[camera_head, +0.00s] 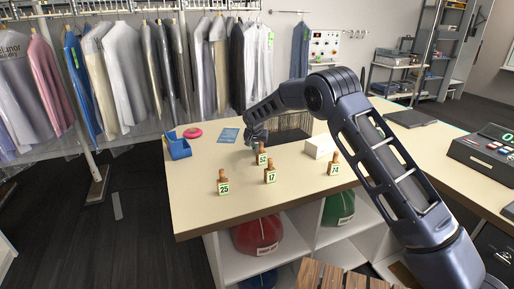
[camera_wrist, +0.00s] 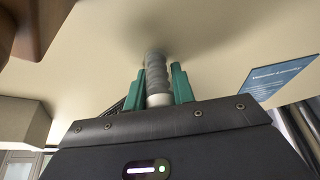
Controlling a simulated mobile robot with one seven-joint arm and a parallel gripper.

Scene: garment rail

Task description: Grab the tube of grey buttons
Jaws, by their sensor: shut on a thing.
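The tube of grey buttons (camera_wrist: 157,78) shows in the wrist view as a ridged grey cylinder with a pale end. My gripper (camera_wrist: 159,72) has its two green fingers on either side of it, shut on it. The tube's far end is close to the table top, with a soft shadow beside it; I cannot tell whether it touches. In the head view my gripper (camera_head: 257,140) is low over the table (camera_head: 215,202), behind the numbered wooden tags. I cannot make out the tube there.
Wooden tags numbered 25 (camera_head: 224,187) and 17 (camera_head: 270,176) stand in front of my gripper, with another (camera_head: 262,157) very close. A blue tray (camera_head: 179,150), a pink ring (camera_head: 194,132) and a blue card (camera_head: 229,135) are left. A white box (camera_head: 320,147) is right.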

